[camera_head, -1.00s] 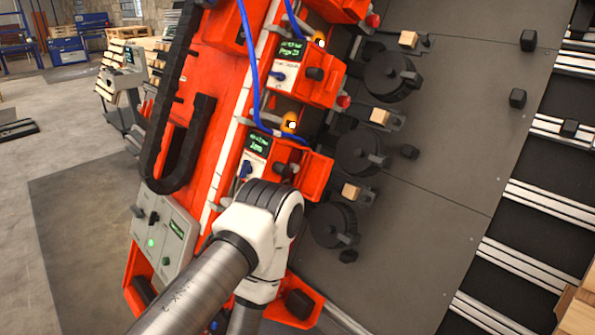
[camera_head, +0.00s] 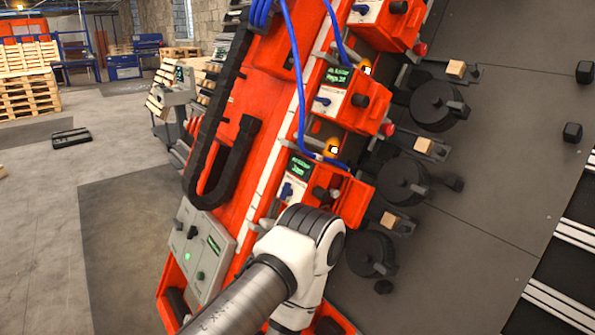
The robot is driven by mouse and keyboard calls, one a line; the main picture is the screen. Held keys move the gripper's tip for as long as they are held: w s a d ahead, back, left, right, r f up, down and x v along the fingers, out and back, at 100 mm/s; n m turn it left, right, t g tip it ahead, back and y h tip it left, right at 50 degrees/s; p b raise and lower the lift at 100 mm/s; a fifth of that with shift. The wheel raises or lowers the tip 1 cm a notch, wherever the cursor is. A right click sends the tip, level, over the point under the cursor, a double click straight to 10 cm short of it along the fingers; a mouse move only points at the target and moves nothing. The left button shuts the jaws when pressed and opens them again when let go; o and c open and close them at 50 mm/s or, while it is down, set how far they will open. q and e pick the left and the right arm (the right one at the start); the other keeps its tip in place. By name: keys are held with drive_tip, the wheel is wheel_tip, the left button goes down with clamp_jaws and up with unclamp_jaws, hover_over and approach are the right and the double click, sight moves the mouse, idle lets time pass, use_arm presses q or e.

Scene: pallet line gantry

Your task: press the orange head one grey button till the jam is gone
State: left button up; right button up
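The nearest orange head (camera_head: 357,200) sits low on the slanted orange gantry. Its small screen (camera_head: 300,166) shows green text that looks like "Jam". Below the screen are a blue switch (camera_head: 286,191) and a dark round knob (camera_head: 320,192). I cannot tell for sure which part is the grey button. One arm of mine, white and metal, comes up from the bottom edge, and its joint covers the area just below this head. No gripper fingers show; whether one touches the head is hidden.
Two more orange heads (camera_head: 372,110) stand farther up the gantry, with black rollers (camera_head: 404,181) and wooden blocks to their right. A grey control box (camera_head: 203,250) with a green light is at lower left. Blue cables hang across the heads. Open floor lies left.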

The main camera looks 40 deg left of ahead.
use_arm(q)
clamp_jaws()
idle(1.2)
